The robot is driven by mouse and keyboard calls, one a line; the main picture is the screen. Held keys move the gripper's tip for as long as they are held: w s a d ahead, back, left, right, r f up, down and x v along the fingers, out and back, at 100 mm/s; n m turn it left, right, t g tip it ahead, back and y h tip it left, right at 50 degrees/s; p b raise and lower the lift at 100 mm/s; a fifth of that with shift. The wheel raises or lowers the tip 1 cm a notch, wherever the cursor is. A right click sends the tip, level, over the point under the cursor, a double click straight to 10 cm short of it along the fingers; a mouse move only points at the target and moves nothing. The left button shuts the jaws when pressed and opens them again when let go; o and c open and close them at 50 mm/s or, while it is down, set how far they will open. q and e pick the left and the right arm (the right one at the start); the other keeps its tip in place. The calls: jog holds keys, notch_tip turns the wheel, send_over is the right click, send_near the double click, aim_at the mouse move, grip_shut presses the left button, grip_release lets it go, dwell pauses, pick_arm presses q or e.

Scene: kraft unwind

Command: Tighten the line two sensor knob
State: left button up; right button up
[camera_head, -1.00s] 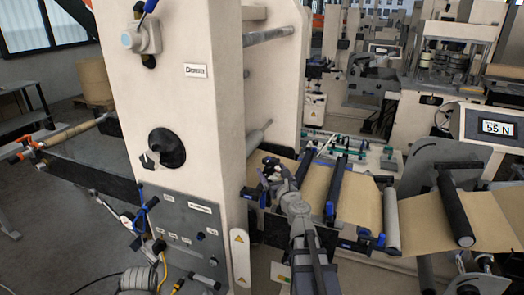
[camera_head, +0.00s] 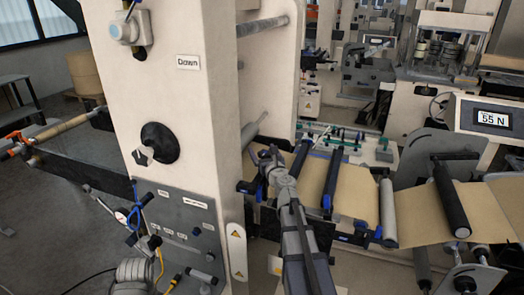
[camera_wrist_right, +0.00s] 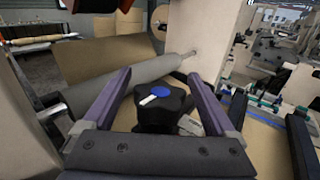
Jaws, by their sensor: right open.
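A black lobed knob with a blue cap and a white mark (camera_wrist_right: 158,98) stands between the fingers of my right gripper in the right wrist view. My right gripper (camera_wrist_right: 160,78) is open, with one finger on each side of the knob and gaps showing. In the head view my right gripper (camera_head: 268,158) is over the brown web line beside the cream column; the blue-capped knob cannot be made out there.
The cream column (camera_head: 190,110) stands left of my right arm and carries another black knob (camera_head: 159,144). Rollers with brown paper (camera_head: 355,190) lie to the right. A display (camera_head: 493,119) reads 55 N. A grey roller (camera_wrist_right: 135,82) is close behind the gripper.

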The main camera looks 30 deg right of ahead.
jog(key=shift+w+d, duration=0.1)
jog(key=shift+w, duration=0.3)
jog(key=shift+s, duration=0.1)
jog(key=shift+c, duration=0.2)
jog(key=c, duration=1.3)
